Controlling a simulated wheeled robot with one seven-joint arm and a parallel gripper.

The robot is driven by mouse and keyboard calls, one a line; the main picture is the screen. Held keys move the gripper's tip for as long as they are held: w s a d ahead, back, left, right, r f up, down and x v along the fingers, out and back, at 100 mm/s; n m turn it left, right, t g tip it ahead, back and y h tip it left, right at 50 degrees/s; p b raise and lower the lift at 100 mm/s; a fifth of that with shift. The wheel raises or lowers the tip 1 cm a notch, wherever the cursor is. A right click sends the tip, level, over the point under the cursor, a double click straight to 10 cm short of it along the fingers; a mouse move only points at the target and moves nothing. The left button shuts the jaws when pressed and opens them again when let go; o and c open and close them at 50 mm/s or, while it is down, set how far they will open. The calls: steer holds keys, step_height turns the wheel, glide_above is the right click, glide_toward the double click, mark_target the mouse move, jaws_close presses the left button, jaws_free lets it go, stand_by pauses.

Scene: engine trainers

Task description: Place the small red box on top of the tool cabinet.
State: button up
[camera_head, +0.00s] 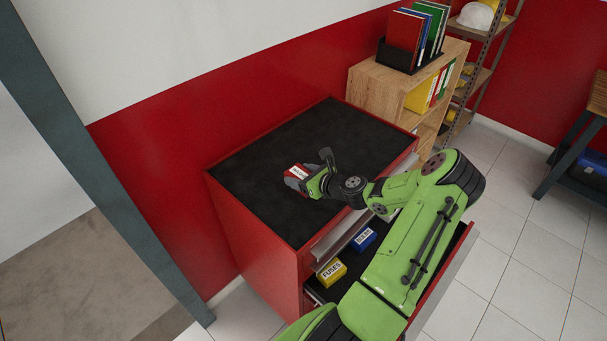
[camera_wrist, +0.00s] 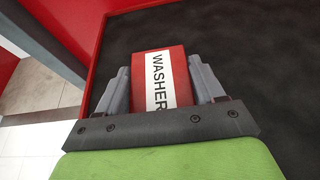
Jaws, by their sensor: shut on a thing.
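The small red box (camera_wrist: 180,80) has a white label reading "WASHER" and sits between the two fingers of my gripper (camera_wrist: 160,92) in the wrist view. My gripper is shut on it. In the head view my gripper (camera_head: 299,180) and the red box (camera_head: 297,172) are over the black top of the red tool cabinet (camera_head: 265,150), near its middle. I cannot tell whether the box touches the top. The cabinet's black top (camera_wrist: 250,60) fills much of the wrist view behind the box.
An open cabinet drawer holds a yellow box (camera_head: 331,272) and a blue box (camera_head: 364,239), under my arm. A wooden shelf (camera_head: 372,82) with a black file holder (camera_head: 408,57) stands behind the cabinet. The rest of the cabinet top is clear.

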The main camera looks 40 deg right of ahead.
steer(key=f, duration=0.3)
steer(key=w+f, duration=0.1)
steer(key=f, duration=0.1)
steer(key=shift+a, duration=0.1)
steer(key=shift+s+f, duration=0.1)
steer(key=shift+f, duration=0.05)
steer(key=shift+s, duration=0.15)
steer(key=o, duration=1)
steer(key=shift+f, duration=0.1)
steer(key=shift+o, duration=0.5)
